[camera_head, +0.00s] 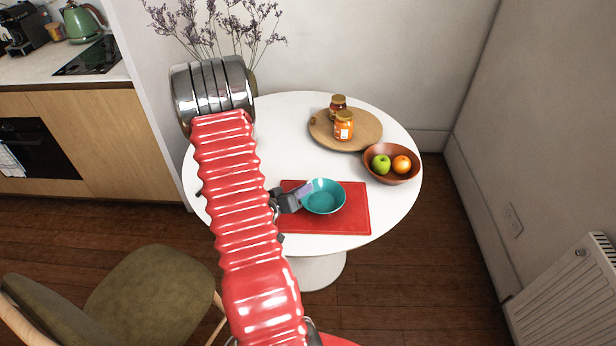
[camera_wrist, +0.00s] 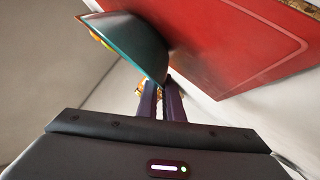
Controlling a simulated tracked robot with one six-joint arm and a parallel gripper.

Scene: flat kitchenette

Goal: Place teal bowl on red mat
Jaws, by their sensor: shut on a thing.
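The teal bowl (camera_head: 325,198) is upright over the red mat (camera_head: 352,222) on the white round table in the head view. My gripper (camera_head: 303,190) is shut on the bowl's left rim. In the wrist view the two dark fingers (camera_wrist: 162,100) meet at the rim of the bowl (camera_wrist: 135,42), and the red mat (camera_wrist: 230,45) lies close beside it. I cannot tell whether the bowl's base touches the mat. My red arm hides the left part of the table and the mat's left edge.
A wooden board (camera_head: 366,143) with two jars (camera_head: 343,127) stands at the back of the table (camera_head: 290,135). A brown bowl (camera_head: 396,179) with a green apple and an orange is right of the mat. A green chair (camera_head: 150,290) stands at the lower left.

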